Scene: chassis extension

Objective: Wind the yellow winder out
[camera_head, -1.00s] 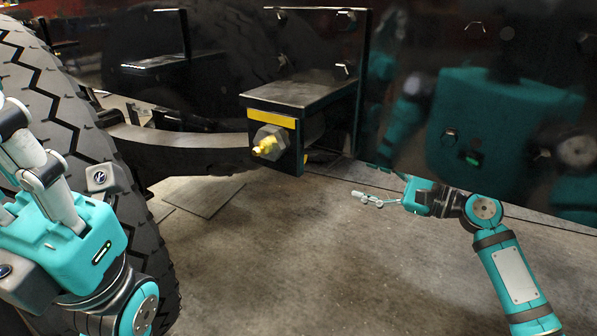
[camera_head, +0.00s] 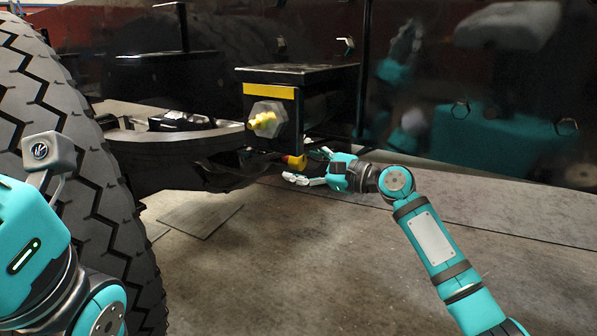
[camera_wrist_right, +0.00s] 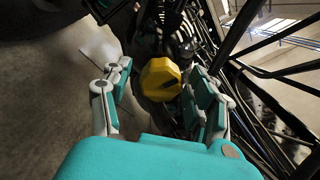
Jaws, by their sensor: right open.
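A yellow knob (camera_head: 296,161) with a red part sits low under the black chassis bracket in the head view. In the right wrist view the yellow knob (camera_wrist_right: 160,79) is large and many-sided, with a dark slot in its face. My right gripper (camera_head: 305,167) is open beside this knob. In the right wrist view the knob shows between its two spread fingers (camera_wrist_right: 160,95), and I cannot tell whether they touch it. A second yellow piece (camera_head: 264,121) projects from a grey hex nut on the bracket's front. My left gripper (camera_head: 32,225) shows only partly at the left; its fingertips are out of view.
A large black tyre (camera_head: 70,130) stands at the left, close to my left arm. The black bracket (camera_head: 300,74) with a yellow stripe overhangs my right gripper. A glossy dark panel (camera_head: 470,80) with bolts rises at the right. The concrete floor (camera_head: 300,260) in front is clear.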

